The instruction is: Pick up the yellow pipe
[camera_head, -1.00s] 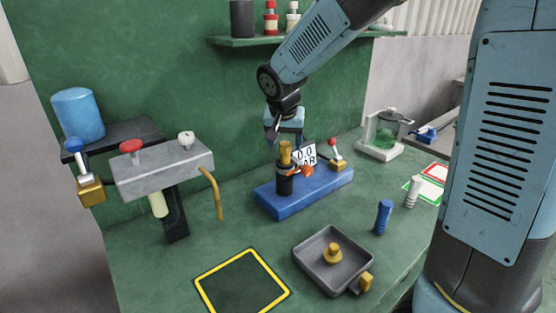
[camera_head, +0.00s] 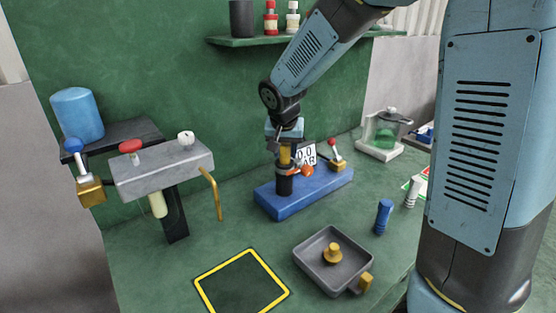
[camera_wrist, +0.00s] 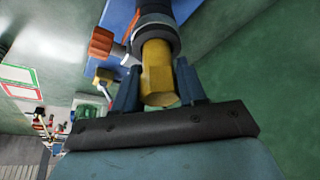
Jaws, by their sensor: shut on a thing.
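The yellow pipe (camera_head: 284,158) stands upright in a black collar (camera_head: 284,184) on the blue base (camera_head: 305,195). My gripper (camera_head: 285,150) has come down over the pipe's top from above. In the wrist view the yellow pipe (camera_wrist: 158,75) lies between the two fingers of my gripper (camera_wrist: 158,88), which are shut on it. The pipe's other end is inside the dark collar (camera_wrist: 155,35). An orange knob (camera_wrist: 102,42) sticks out beside the collar; it also shows in the head view (camera_head: 306,171).
A display (camera_head: 306,154) and a red-tipped lever (camera_head: 334,152) stand on the blue base close to the pipe. A grey tray (camera_head: 325,275) and a yellow-edged square (camera_head: 208,300) lie in front. A grey block fixture (camera_head: 165,170) with a bent yellow tube (camera_head: 213,193) stands to the left.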

